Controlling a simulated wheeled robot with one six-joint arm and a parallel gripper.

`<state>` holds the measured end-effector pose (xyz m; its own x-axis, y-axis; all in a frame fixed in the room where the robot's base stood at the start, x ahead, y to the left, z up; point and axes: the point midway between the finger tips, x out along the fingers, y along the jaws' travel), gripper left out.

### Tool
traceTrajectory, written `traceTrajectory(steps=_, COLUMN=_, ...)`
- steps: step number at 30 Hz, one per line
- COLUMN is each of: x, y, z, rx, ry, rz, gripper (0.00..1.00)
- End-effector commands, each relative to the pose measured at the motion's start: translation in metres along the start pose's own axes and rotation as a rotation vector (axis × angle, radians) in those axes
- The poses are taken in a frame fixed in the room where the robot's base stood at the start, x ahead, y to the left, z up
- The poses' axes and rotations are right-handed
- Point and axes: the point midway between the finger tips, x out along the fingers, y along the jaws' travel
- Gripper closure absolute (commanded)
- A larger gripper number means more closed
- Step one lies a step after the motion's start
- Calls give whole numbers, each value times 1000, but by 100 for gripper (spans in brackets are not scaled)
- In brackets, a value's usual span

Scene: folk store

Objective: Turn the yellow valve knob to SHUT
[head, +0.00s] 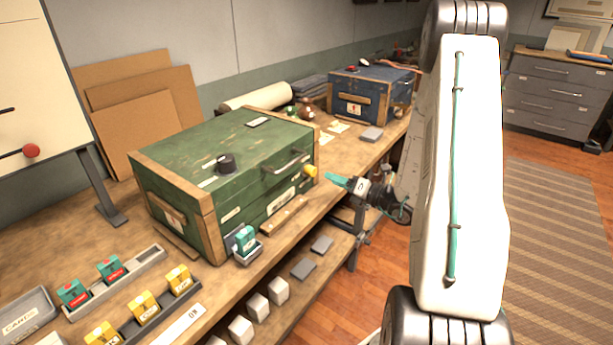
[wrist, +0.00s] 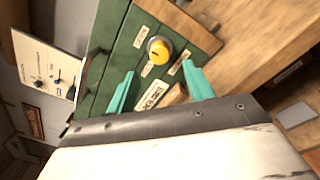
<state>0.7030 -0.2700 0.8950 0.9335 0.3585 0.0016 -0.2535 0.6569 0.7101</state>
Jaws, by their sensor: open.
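The yellow valve knob (head: 311,171) sticks out of the front face of a green wooden chest (head: 270,180), near its right end. In the wrist view the yellow knob (wrist: 158,50) is round with a dark mark, with small white labels around it that are too small to read surely. My gripper (head: 338,181) has teal fingers and stands a little right of the knob in the head view. In the wrist view its open fingers (wrist: 161,90) are spread with the knob ahead, between and beyond the tips. They appear apart from it, and nothing is held.
The chest stands on a long wooden workbench (head: 90,238) with a lower shelf. Yellow and teal labelled blocks sit in holders at the front left. A blue chest (head: 370,92) stands farther back. Open wooden floor (head: 405,270) lies right of the bench.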

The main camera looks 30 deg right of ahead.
Motion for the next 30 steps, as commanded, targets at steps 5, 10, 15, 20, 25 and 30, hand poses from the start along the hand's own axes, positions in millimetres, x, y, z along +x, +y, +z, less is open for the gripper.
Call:
traceTrajectory(steps=5, x=29, y=2, z=-2, rx=-3, ry=7, rz=6, gripper=48)
traceTrajectory(steps=10, x=57, y=4, z=-4, rx=-3, ry=9, rz=8, gripper=48)
traceTrajectory(steps=15, x=72, y=4, z=-4, rx=-4, ry=9, rz=7, gripper=48)
traceTrajectory(steps=20, x=76, y=4, z=-4, rx=-4, ry=9, rz=7, gripper=48)
traceTrajectory(steps=25, x=75, y=4, z=-4, rx=-4, ry=9, rz=7, gripper=53)
traceTrajectory(steps=30, x=75, y=4, z=-4, rx=-4, ry=9, rz=7, gripper=93)
